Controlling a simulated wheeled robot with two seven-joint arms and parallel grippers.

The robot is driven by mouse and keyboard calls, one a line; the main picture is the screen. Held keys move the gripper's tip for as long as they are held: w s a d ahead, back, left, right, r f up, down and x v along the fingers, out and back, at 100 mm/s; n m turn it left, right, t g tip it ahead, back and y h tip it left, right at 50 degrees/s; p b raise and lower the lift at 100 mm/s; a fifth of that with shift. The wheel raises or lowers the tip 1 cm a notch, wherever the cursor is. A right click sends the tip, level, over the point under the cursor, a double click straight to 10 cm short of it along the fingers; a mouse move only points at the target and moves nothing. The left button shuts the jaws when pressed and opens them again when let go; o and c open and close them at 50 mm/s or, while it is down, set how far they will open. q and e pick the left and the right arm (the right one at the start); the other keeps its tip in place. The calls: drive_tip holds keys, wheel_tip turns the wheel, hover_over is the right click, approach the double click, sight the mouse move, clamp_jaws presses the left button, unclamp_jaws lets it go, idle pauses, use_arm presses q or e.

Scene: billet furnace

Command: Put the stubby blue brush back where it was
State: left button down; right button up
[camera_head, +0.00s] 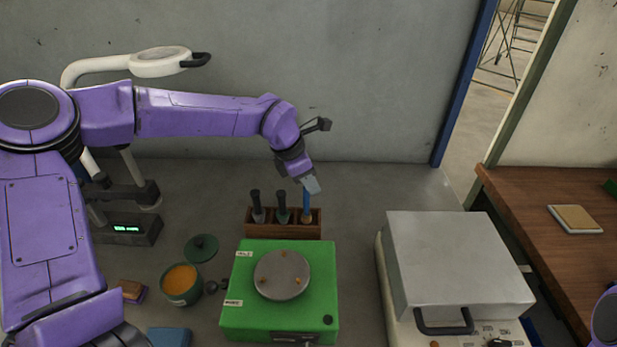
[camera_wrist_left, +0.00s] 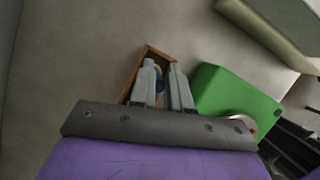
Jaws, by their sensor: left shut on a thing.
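The stubby blue brush (camera_head: 306,203) is upright at the right-hand compartment of a brown wooden rack (camera_head: 283,232). Its tan lower end is at that compartment; I cannot tell whether it rests on the bottom. My left gripper (camera_head: 312,185) is shut on the top of the brush's handle, above the rack. In the left wrist view, a bit of the blue brush (camera_wrist_left: 160,78) shows between the two grey fingers of the left gripper (camera_wrist_left: 165,72), with the rack (camera_wrist_left: 150,52) behind. The fingers hide most of the brush. My right gripper is out of view.
Two dark-handled brushes (camera_head: 256,205) (camera_head: 281,206) stand in the rack's other compartments. A green device with a round plate (camera_head: 282,275) is just in front. A green pot (camera_head: 181,285) is at left, and a grey-lidded machine (camera_head: 455,262) at right. A wall is behind.

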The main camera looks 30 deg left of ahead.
use_arm(q)
drive_tip(key=shift+a+f, duration=0.1)
drive_tip(key=shift+f, duration=0.5)
drive_tip(key=c, duration=1.1)
unclamp_jaws()
drive_tip(key=shift+w, duration=0.1)
drive_tip(key=b+v, duration=0.2)
drive_tip(key=v, duration=1)
drive_tip(key=shift+r, duration=0.25)
